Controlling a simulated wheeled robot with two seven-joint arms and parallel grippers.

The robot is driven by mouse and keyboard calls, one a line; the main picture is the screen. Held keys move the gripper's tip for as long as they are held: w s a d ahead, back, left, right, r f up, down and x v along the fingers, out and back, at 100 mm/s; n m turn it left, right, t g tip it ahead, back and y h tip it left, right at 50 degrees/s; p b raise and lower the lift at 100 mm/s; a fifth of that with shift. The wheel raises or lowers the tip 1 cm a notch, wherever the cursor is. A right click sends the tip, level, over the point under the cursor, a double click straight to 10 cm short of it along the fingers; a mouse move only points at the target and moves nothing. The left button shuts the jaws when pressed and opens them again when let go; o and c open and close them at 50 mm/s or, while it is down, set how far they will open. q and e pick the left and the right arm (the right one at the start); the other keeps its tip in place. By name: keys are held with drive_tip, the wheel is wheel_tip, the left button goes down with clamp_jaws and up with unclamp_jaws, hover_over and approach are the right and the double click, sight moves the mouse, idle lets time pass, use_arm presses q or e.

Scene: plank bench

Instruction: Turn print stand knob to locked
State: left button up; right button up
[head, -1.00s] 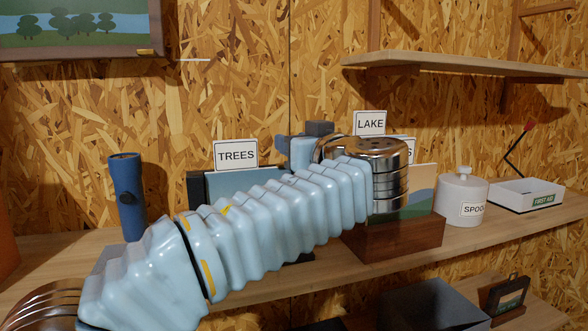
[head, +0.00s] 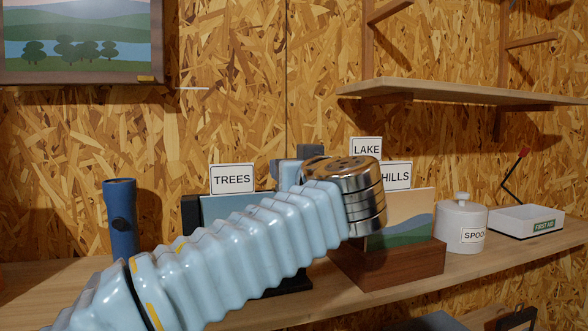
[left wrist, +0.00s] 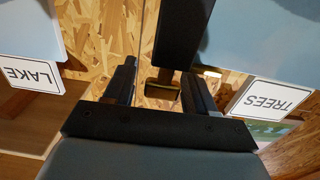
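In the left wrist view, which is upside down, a dark upright part (left wrist: 186,38) ends in a small brass-coloured piece (left wrist: 163,82), probably the print stand knob. My left gripper (left wrist: 159,70) is open, its two dark fingers on either side of the brass piece with a gap visible on the left. I cannot tell whether the right finger touches. In the head view my pale blue left arm crosses in front of the black stand (head: 191,216) with the blue print (head: 228,207). The arm hides the knob and most of the gripper there. My right gripper is not in view.
Signs read TREES (head: 232,178), LAKE (head: 366,149) and HILLS (head: 396,175). A wooden block (head: 400,270) holds the hills print (head: 412,215). Another shelf (head: 450,92) juts out above right.

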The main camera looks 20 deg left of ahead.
use_arm(q)
drive_tip(key=b+v, duration=0.1)
drive_tip(key=v, duration=1.3)
drive_tip(key=shift+w+a, duration=0.1)
